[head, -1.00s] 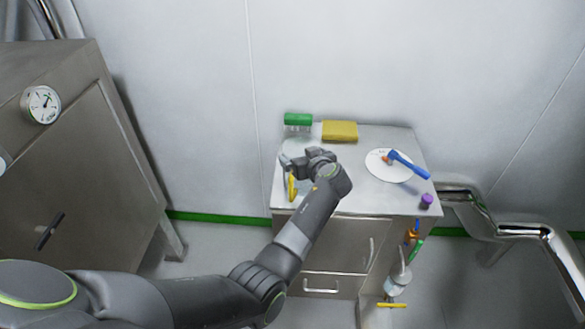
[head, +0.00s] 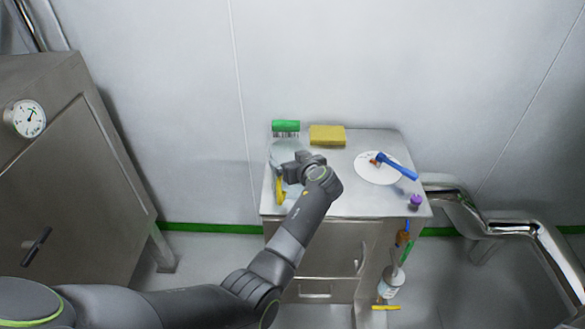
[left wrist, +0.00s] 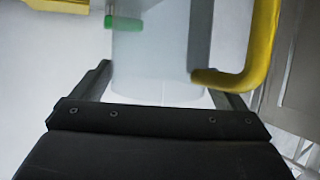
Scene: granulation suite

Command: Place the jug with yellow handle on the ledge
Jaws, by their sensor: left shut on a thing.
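The jug (head: 283,151) is clear and pale, with a yellow handle (head: 280,189). It shows at the left side of the steel cabinet top (head: 345,195); I cannot tell whether it rests there or hangs just above. My left gripper (head: 290,171) is shut on the jug and hides part of it. In the left wrist view the jug body (left wrist: 150,55) stands between the two fingers (left wrist: 165,88), with its yellow handle (left wrist: 262,45) to the right. I cannot pick out a separate ledge. My right gripper is not in view.
A green brush (head: 286,126) and a yellow sponge (head: 327,135) lie at the back of the cabinet top. A white disc (head: 370,176) with a blue-handled tool (head: 400,167) and a purple piece (head: 416,201) are at the right. Pipes (head: 490,220) run beyond.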

